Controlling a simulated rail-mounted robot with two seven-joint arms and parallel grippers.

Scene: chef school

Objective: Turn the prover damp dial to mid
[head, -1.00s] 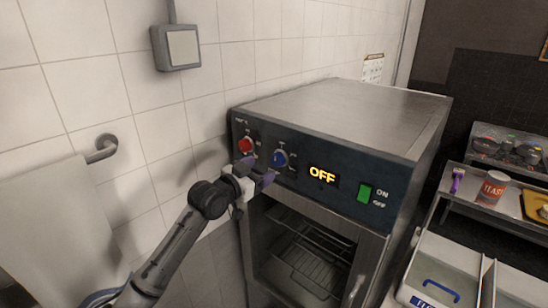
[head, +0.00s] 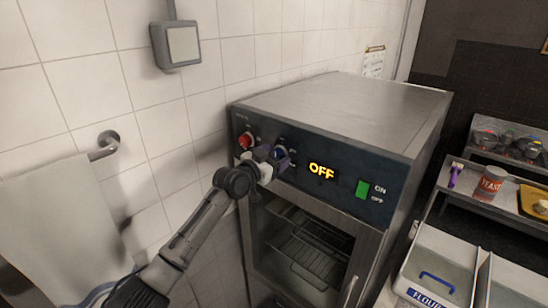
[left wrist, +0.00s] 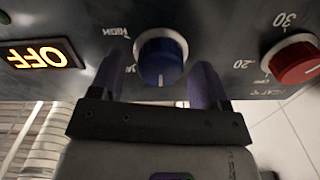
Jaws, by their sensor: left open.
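The prover's blue dial (head: 281,151) is on the dark control panel, right of the red dial, partly hidden by my left gripper (head: 272,157). In the left wrist view, turned upside down, the blue dial (left wrist: 160,52) lies between the two purple fingertips. Its white mark points toward the bottom of the picture. My left gripper (left wrist: 158,66) is open, one finger on each side of the dial; whether the fingers touch it I cannot tell. A label reading HIGH is beside the dial. My right gripper is not in view.
The red dial (head: 246,140) with numbers is close by, at right in the left wrist view (left wrist: 292,60). The display (head: 321,171) reads OFF. A green switch (head: 362,189) is farther right. A wall rail with a towel is left, and a counter with tubs is right.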

